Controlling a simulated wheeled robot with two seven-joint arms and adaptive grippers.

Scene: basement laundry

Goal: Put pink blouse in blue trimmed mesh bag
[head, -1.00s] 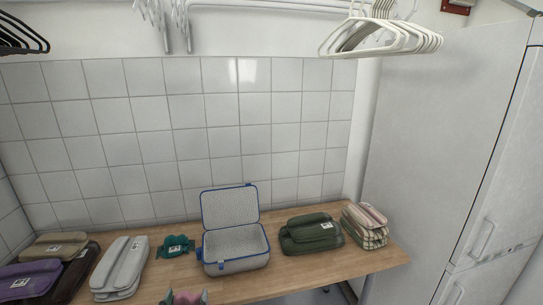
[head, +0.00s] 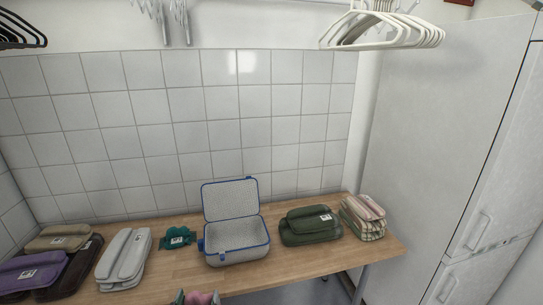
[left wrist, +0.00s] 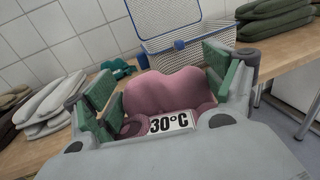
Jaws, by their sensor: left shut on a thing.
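The blue trimmed mesh bag (head: 236,254) stands on the wooden table with its lid up and its inside looks empty. It also shows in the left wrist view (left wrist: 185,52), beyond the blouse. The pink blouse (left wrist: 168,92), a rounded pink bundle with a "30°C" label, sits between the green finger pads of my left gripper (left wrist: 165,95), which is shut on it. In the head view, the blouse (head: 199,298) and gripper (head: 197,299) just show at the bottom edge, in front of the table and below the bag. My right gripper is not in view.
A teal folded item (head: 178,238) lies left of the bag. A grey-white stack (head: 124,258) and purple, brown and beige stacks lie farther left. A dark green stack (head: 310,226) and a striped stack (head: 363,217) lie to the right. White hangers (head: 385,30) hang above.

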